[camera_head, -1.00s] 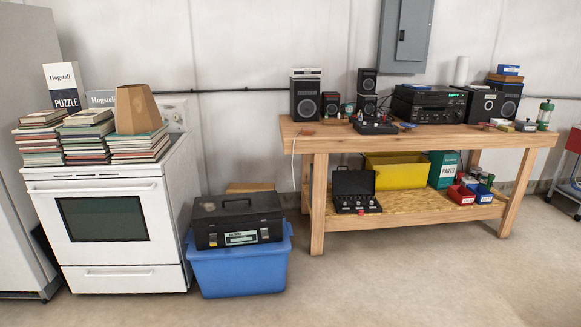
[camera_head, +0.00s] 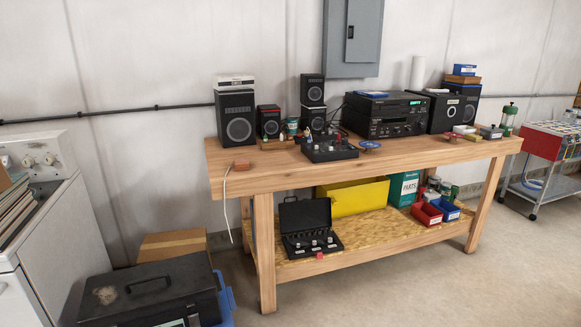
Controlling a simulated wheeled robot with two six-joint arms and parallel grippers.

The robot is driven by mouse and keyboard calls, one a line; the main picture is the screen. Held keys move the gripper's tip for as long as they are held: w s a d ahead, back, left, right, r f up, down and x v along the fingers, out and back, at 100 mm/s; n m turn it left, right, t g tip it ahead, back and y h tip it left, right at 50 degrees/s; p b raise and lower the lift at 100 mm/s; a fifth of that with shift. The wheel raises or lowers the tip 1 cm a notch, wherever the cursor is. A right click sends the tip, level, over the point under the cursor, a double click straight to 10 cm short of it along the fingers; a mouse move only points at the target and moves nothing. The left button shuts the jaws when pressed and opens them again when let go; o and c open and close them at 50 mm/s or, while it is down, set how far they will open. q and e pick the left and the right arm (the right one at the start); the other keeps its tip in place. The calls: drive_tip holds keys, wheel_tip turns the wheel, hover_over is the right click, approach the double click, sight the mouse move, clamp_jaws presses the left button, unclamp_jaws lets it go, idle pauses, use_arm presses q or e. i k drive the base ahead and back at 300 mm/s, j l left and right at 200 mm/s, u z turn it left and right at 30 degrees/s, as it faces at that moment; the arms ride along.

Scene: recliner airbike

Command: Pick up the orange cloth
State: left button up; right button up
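I cannot make out a clear orange cloth in the head view. A small orange-brown item (camera_head: 241,166) lies on the left end of the wooden workbench (camera_head: 225,183); it is too small to tell whether it is cloth. A flat blue item with orange on it (camera_head: 371,145) lies further right on the bench top. Neither of my grippers is in view.
Speakers (camera_head: 237,118), a stereo stack (camera_head: 385,115) and a black control box (camera_head: 328,148) stand on the bench. A yellow bin (camera_head: 355,198) and an open black case (camera_head: 308,228) sit on its lower shelf. A black toolbox (camera_head: 150,298) and white stove (camera_head: 50,240) are left. Floor in front is clear.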

sight(241, 165)
drive_tip(key=i+l, duration=0.2)
drive_tip(key=i, duration=0.35)
drive_tip(key=i+l, duration=0.15)
drive_tip(key=i, duration=0.4)
drive_tip(key=i+u, duration=0.05)
